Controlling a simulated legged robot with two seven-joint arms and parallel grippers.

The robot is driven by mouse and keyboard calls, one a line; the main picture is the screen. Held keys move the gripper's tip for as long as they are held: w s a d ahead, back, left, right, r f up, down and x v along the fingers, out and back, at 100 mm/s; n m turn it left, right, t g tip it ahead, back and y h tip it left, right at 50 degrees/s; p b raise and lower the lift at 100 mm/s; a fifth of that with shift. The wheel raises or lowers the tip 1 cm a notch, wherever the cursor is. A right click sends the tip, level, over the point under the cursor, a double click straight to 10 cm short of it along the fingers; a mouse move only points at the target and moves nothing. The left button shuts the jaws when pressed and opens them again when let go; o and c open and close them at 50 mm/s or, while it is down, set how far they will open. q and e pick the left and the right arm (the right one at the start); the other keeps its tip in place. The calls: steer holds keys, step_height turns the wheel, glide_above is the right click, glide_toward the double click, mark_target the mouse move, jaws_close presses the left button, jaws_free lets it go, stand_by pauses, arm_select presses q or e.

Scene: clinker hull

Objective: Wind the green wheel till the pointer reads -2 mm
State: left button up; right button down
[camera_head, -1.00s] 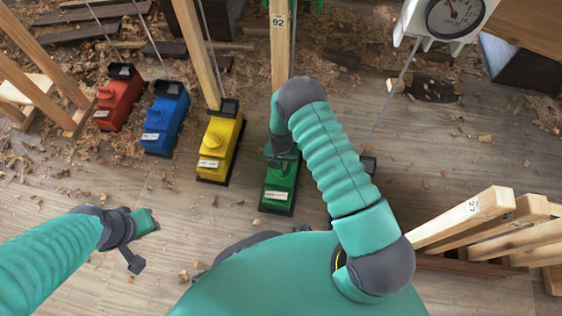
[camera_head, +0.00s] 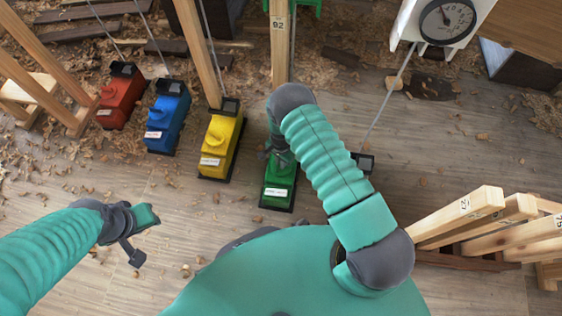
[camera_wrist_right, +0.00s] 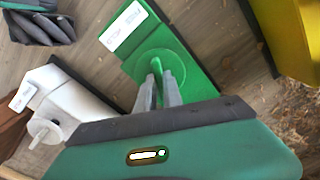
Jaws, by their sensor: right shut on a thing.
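The green box (camera_head: 278,190) stands on the floor in the middle of the head view, with a white label on its near end. Its green wheel (camera_wrist_right: 174,62) is a round disc with a crank knob, seen in the right wrist view. My right gripper (camera_wrist_right: 158,84) is shut on that knob; in the head view my own arm mostly hides this grip. The white gauge with a round dial (camera_head: 449,20) hangs at the top right; its needle points up and left, but the figures are too small to read. My left gripper (camera_head: 140,228) is away from the boxes, its fingers unclear.
Yellow (camera_head: 220,145), blue (camera_head: 166,122) and red (camera_head: 120,100) boxes stand left of the green one. A white box (camera_wrist_right: 62,100) with its own wheel sits beside it. Wooden props (camera_head: 465,212) lean at right. Shavings litter the floor.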

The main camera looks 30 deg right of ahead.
stand_by(0.3)
steer(key=c, duration=1.5)
jaws_free()
steer(key=shift+r, duration=0.1)
step_height(320, 180, up, 17)
steer(key=p, duration=0.8)
steer(key=shift+f, duration=0.2)
